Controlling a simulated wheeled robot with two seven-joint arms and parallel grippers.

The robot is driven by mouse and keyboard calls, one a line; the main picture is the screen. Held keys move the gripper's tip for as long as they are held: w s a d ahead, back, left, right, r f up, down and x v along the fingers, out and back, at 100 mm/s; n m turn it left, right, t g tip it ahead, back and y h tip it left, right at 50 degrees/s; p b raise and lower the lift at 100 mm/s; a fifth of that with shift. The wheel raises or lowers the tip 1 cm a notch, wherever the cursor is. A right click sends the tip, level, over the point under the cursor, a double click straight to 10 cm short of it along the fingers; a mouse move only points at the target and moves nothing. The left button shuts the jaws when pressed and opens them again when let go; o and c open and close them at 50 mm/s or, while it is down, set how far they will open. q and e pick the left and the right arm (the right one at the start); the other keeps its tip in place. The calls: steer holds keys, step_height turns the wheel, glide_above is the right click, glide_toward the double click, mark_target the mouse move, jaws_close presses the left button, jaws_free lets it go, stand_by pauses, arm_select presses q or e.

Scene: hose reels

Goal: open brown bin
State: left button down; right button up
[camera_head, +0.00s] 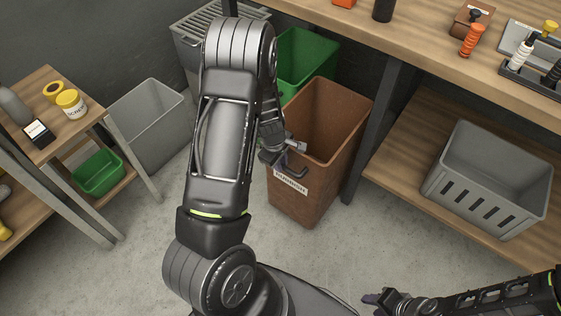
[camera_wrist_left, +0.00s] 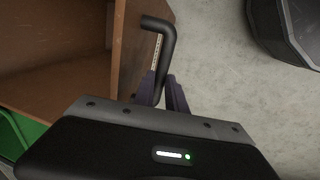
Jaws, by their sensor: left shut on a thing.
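The brown bin (camera_head: 307,207) stands on the floor at the table's left end, its top open and its inside showing. A white label is on its front. My left gripper (camera_head: 284,163) is at the bin's upper front edge. In the left wrist view its fingers (camera_wrist_left: 166,92) are shut on a black bent handle (camera_wrist_left: 163,50) beside the brown wall (camera_wrist_left: 128,50). My arm hides part of the bin's left side in the head view. My right gripper (camera_head: 374,299) is low at the front, away from the bin; its finger gap is unclear.
A green bin (camera_head: 305,58) stands behind the brown bin, and a grey bin (camera_head: 150,125) is to the left. The wooden table (camera_head: 420,45) and its dark leg (camera_head: 370,130) are close on the right. A grey crate (camera_head: 492,165) sits on the lower shelf. Floor in front is clear.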

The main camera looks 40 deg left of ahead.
arm_select(q)
steer(key=shift+s, duration=0.45)
arm_select(e)
steer(key=shift+s, duration=0.4)
arm_select(q)
steer(key=c, duration=1.4)
jaws_free()
steer(key=shift+o, duration=0.2)
steer(key=shift+r, duration=0.1)
